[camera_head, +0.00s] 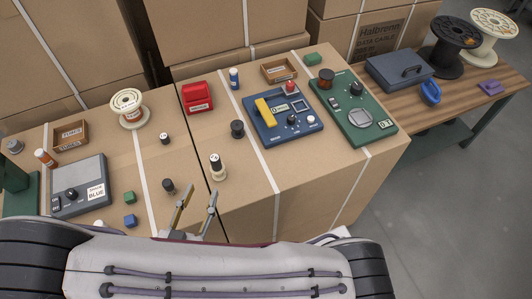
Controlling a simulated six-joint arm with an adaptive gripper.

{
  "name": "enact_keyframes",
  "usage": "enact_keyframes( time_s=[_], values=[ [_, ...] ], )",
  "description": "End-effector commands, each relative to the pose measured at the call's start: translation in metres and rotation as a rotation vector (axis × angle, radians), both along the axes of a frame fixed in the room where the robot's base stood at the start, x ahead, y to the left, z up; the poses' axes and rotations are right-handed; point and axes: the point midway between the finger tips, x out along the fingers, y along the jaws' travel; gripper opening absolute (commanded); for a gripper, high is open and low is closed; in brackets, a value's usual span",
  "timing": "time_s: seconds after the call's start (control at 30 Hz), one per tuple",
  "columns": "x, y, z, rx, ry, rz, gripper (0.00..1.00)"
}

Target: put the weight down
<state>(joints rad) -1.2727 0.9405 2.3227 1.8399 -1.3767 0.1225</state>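My gripper (200,193) is at the near edge of the cardboard boxes, its two fingers spread apart with nothing visible between them. I cannot tell for sure which thing is the weight. A black and cream upright piece (217,166) stands just beyond the right fingertip, apparently apart from it. Small dark pieces with pale tops stand on the left box, one near the left finger (168,186) and one farther back (165,138). A black knob-like piece (237,129) stands on the right box.
A blue device (262,136) and a green device (381,132) sit on the right box. A grey device (82,172), a wooden tray (85,132) and a cream spool (130,121) are on the left. A wooden table (462,98) holds a toolbox and spools. Bare cardboard lies right of the gripper.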

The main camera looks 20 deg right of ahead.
Motion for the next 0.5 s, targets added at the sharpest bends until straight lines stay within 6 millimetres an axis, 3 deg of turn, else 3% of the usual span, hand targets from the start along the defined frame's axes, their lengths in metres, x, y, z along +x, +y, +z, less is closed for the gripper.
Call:
enact_keyframes(
  time_s=[0.23, 0.5],
  values=[
    [0.018, 0.009, -0.004, 0.107, 0.063, 0.011, 0.35],
    [0.051, 0.033, -0.005, 0.319, 0.189, 0.066, 0.35]
  ],
)
